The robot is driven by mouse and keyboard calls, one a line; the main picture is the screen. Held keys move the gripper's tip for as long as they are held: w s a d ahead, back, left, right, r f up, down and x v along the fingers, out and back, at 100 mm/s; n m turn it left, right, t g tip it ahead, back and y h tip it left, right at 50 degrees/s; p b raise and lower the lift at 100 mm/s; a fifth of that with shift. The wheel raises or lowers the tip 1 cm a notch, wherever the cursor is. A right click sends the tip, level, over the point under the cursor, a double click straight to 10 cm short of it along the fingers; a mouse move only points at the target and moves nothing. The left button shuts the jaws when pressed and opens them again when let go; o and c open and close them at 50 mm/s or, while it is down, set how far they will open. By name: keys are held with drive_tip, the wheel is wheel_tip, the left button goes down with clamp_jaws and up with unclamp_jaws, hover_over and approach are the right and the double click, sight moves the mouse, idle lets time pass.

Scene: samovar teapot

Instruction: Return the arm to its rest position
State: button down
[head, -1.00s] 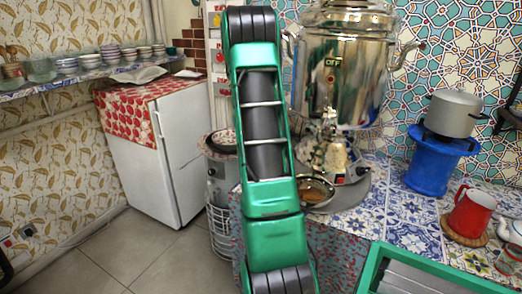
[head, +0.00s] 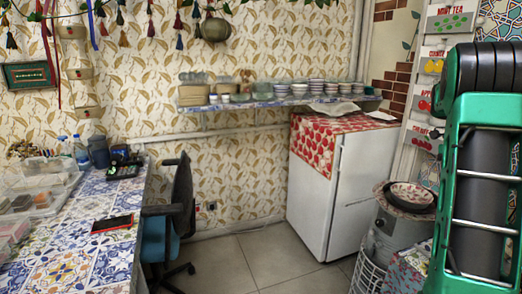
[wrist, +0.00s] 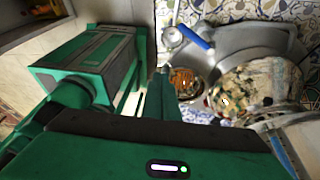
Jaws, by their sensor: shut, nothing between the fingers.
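My arm (head: 484,185), green with dark joints, stands upright at the right edge of the head view. Its end is outside that view. In the wrist view my gripper (wrist: 162,78) points away from the camera, its narrow fingers together with nothing seen between them. The samovar is not recognisable in the head view now.
A white fridge (head: 330,195) with a red patterned cloth stands at centre right. A wall shelf (head: 265,103) holds stacked bowls. A tiled table (head: 70,235) and an office chair (head: 175,215) are at left. Open floor (head: 265,262) lies between chair and fridge.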

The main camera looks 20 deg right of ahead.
drive_tip(key=s+a+f+n+t, duration=0.1)
drive_tip(key=s+a+n, duration=0.4)
drive_tip(key=a+n, duration=0.5)
drive_tip(key=s+a+f+n+t, duration=0.1)
drive_tip(key=s+a+f+n, duration=0.2)
drive_tip(key=a+n, duration=0.7)
drive_tip(key=s+a+f+n+t+h, duration=0.1)
drive_tip(key=s+a+f+n, duration=0.1)
drive_tip(key=s+a+n, duration=0.6)
drive_tip(key=shift+a+n, duration=1.2)
drive_tip(key=shift+a, duration=0.05)
drive_tip(key=shift+s+d, duration=0.1)
drive_tip(key=shift+s, duration=0.05)
